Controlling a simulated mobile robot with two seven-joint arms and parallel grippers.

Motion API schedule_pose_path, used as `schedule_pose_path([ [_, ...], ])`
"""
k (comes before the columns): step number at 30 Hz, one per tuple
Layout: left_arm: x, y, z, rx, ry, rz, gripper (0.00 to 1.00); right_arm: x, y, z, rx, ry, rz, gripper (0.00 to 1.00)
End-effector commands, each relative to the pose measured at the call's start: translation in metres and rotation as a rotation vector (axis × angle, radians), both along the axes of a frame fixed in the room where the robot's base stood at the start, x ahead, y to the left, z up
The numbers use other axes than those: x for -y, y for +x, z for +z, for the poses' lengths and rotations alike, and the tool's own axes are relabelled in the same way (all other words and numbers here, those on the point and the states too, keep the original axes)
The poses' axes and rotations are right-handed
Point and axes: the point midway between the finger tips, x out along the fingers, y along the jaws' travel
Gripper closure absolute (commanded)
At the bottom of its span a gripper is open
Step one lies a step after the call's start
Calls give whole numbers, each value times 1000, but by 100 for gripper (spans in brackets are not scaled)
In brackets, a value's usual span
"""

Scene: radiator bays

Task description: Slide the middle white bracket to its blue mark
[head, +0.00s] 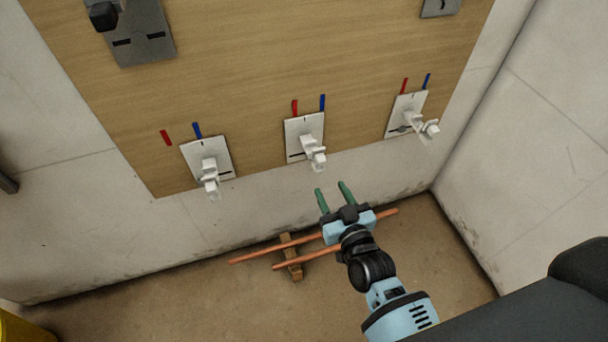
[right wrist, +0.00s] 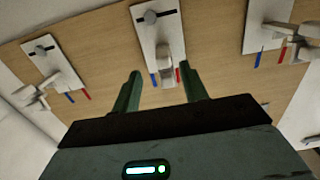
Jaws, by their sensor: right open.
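The middle white bracket (head: 313,152) sticks out from the lower part of its white plate (head: 299,128) on the wooden board. Above the plate are a red mark (head: 295,107) on the left and a blue mark (head: 322,102) on the right. My right gripper (head: 331,187) is open, its green fingers pointing up just below the bracket, with nothing held. In the right wrist view the middle bracket (right wrist: 167,72) shows between and beyond the fingers, between the blue mark (right wrist: 154,80) and the red mark (right wrist: 178,75). My left gripper is not in view.
Similar white brackets stand at left (head: 210,177) and right (head: 414,121), each with red and blue marks. A grey plate (head: 140,35) with a black knob is at upper left. Copper-coloured pipes (head: 258,253) on a wooden block lie below. A wall (head: 550,130) closes the right.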

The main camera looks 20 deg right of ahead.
Motion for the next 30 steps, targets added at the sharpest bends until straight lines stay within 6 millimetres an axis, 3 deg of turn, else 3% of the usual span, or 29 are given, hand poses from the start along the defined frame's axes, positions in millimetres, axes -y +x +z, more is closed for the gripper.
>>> schedule_pose_path([
  [4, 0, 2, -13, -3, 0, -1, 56, 0, 18, 0, 42, 4, -11, 56],
  [14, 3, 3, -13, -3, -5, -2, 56, -1, 28, 5, 53, 5, -13, 56],
  [30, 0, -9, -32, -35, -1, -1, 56, -3, 93, 3, 50, 5, -13, 56],
])
